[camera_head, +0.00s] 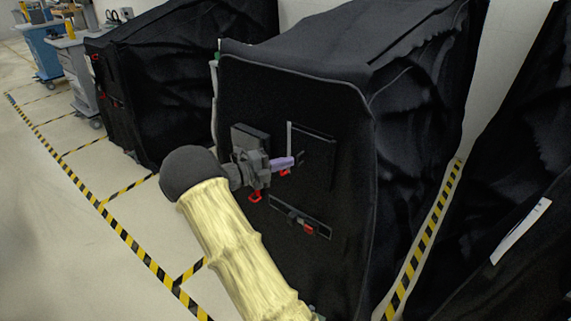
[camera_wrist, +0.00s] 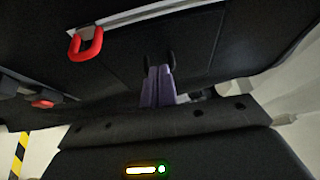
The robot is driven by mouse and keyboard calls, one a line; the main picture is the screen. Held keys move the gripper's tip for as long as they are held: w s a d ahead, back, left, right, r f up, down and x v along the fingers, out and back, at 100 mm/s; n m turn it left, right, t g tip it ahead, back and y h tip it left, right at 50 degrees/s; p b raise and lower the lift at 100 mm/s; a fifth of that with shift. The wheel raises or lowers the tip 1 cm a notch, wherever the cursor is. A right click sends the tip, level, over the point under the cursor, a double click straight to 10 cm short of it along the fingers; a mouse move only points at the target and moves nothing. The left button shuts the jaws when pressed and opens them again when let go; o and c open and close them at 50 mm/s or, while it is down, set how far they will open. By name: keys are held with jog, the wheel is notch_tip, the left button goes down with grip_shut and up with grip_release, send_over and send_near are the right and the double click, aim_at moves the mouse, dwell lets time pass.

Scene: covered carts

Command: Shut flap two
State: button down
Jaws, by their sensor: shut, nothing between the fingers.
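A black covered cart (camera_head: 345,235) stands in front of me, with dark panels and red handles on its face. A dark panel (camera_head: 316,162) with a pale upright edge at its left lies by my fingertips. My gripper (camera_head: 284,163) has its purple fingers together and empty, at or close to that edge; contact cannot be told. In the wrist view my gripper (camera_wrist: 158,88) points at a dark surface, with a red handle (camera_wrist: 88,45) at upper left. No number is readable, so which panel is flap two cannot be told. My wrist partly hides the left panel (camera_head: 250,138).
A lower slot (camera_head: 301,217) with a red part sits below the gripper. Other black covered carts stand at left (camera_head: 150,75) and right (camera_head: 510,180). Yellow-black tape (camera_head: 125,235) marks the floor, which is open at left.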

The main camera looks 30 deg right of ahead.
jog(key=w+a+b, duration=0.1)
jog(key=w+a, duration=0.2)
jog(key=a, duration=1)
jog(key=shift+w+a, duration=0.15)
jog(key=shift+a, duration=0.05)
